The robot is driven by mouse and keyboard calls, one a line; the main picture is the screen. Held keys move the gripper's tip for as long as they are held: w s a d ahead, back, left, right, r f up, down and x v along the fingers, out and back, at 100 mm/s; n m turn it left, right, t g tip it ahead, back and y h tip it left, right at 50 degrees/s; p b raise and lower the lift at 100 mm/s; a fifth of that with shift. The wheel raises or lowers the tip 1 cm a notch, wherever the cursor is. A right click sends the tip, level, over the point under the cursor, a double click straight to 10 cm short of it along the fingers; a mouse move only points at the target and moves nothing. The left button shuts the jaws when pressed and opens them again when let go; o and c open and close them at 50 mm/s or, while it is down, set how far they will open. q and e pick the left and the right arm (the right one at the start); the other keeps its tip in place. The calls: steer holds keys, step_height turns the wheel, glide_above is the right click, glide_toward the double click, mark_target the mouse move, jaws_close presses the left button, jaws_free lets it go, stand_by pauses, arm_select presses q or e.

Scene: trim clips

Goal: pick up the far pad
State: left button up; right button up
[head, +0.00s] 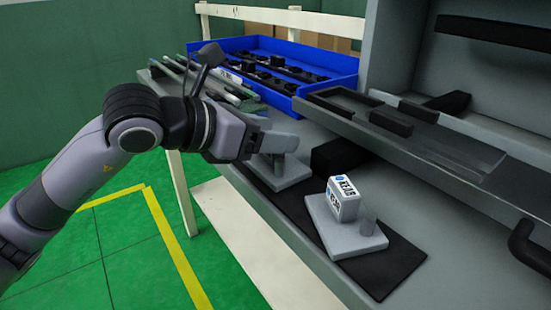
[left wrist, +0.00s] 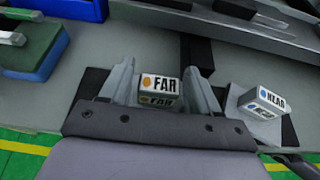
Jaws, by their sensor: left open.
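The far pad (left wrist: 160,83) is a small block with a white label reading FAR and an orange dot. In the left wrist view it sits between the two fingers of my left gripper (left wrist: 158,72), which is open, with a gap at each side. In the head view my left gripper (head: 277,147) is over a grey plate (head: 292,176) at the far end of a dark mat and hides the far pad. The near pad (head: 345,199), a white labelled block, sits on a closer grey plate; it also shows at right in the left wrist view (left wrist: 262,102). My right gripper is not seen.
A blue tray (head: 345,82) with several dark parts stands at the back. Several rods (head: 225,88) lie left of it. A grey shelf with a ledge (head: 440,150) rises at right. A dark block (head: 338,155) lies behind the plates. The dark mat (head: 385,270) has bare room in front.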

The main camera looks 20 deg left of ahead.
arm_select(q)
steer(key=x, duration=0.3)
steer(key=shift+w+d+f, duration=0.1)
steer(key=shift+d+f, duration=0.1)
steer(key=shift+f, duration=0.1)
steer(key=c, duration=0.8)
